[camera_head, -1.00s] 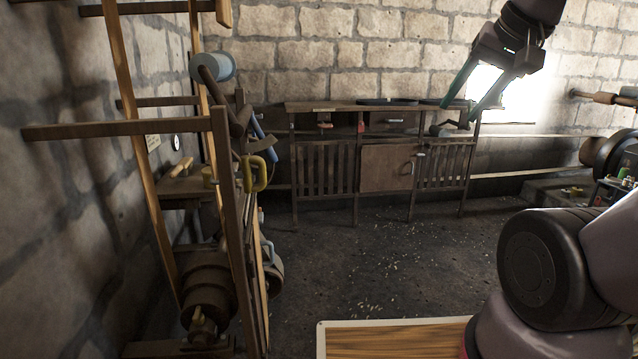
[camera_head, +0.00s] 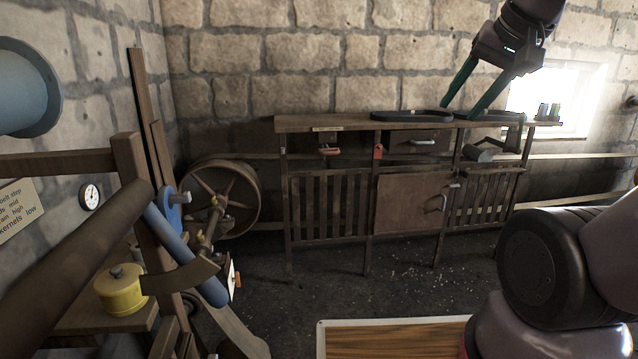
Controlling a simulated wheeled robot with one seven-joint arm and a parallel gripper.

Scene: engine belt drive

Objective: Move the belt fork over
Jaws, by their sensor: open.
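My gripper (camera_head: 460,111) hangs high at the upper right of the head view, its two dark green fingers spread and nothing between them. In the picture it overlaps the bench top at the back, well apart from the wooden machine frame (camera_head: 130,165) at the left. On that frame a slanting blue bar (camera_head: 183,252) crosses a dark curved wooden piece (camera_head: 182,279). A thick brown bar (camera_head: 75,265) slants up in front. I cannot tell for sure which of these parts is the belt fork.
A spoked wheel (camera_head: 222,196) stands behind the frame. A yellow lidded pot (camera_head: 120,290), a gauge (camera_head: 89,197) and a sign (camera_head: 15,210) are at the left. A wooden bench (camera_head: 330,123) lines the back wall. The dark floor (camera_head: 370,275) before it is clear.

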